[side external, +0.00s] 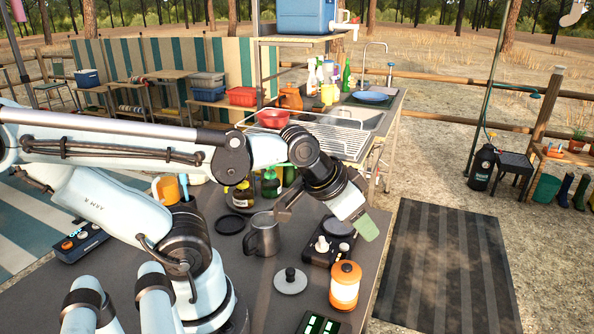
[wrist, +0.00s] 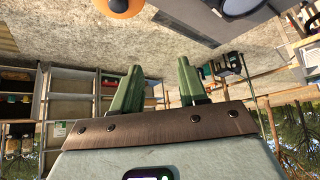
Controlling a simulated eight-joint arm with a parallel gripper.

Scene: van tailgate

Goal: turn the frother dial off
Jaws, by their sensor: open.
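My gripper (side external: 366,226) hangs over the right edge of the dark table (side external: 225,275), its green fingers pointing down and right. In the wrist view the two green fingers (wrist: 158,88) are apart with nothing between them. A low black unit with a pale knob (side external: 322,243) and a dark round top stands on the table just left of the fingers; it looks like the frother, but its dial setting is too small to read. The gripper appears apart from it. In the wrist view the dial cannot be made out.
An orange-and-white canister (side external: 345,286) stands in front of the unit. A metal jug (side external: 262,236) and a grey lid (side external: 290,281) are to its left. Bottles (side external: 270,182) stand behind the jug. A striped mat (side external: 445,268) lies on open ground to the right.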

